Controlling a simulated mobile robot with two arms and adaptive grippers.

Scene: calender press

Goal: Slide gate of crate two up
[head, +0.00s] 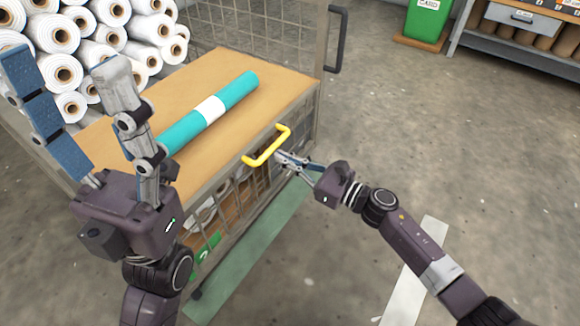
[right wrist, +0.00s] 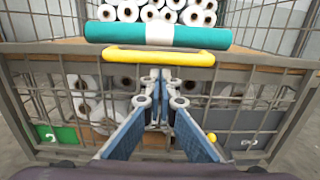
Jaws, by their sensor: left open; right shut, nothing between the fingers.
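Crate two (head: 318,45) is a wire-mesh crate with a green number plate (head: 206,250) low on its front. Its gate (head: 247,188) is a mesh panel below a yellow handle (head: 268,147), low at the crate's front edge. The handle also shows in the right wrist view (right wrist: 150,56). My right gripper (head: 283,158) is shut and empty, its tips just under the handle; I cannot tell whether they touch it. It also shows in the right wrist view (right wrist: 161,78). My left gripper (head: 62,68) is open and empty, raised at the left.
A teal roll with a white band (head: 208,108) lies on the crate's wooden board (head: 180,85). White rolls (head: 95,35) are stacked behind. A green bin (head: 428,20) and a workbench (head: 515,35) stand at the back right.

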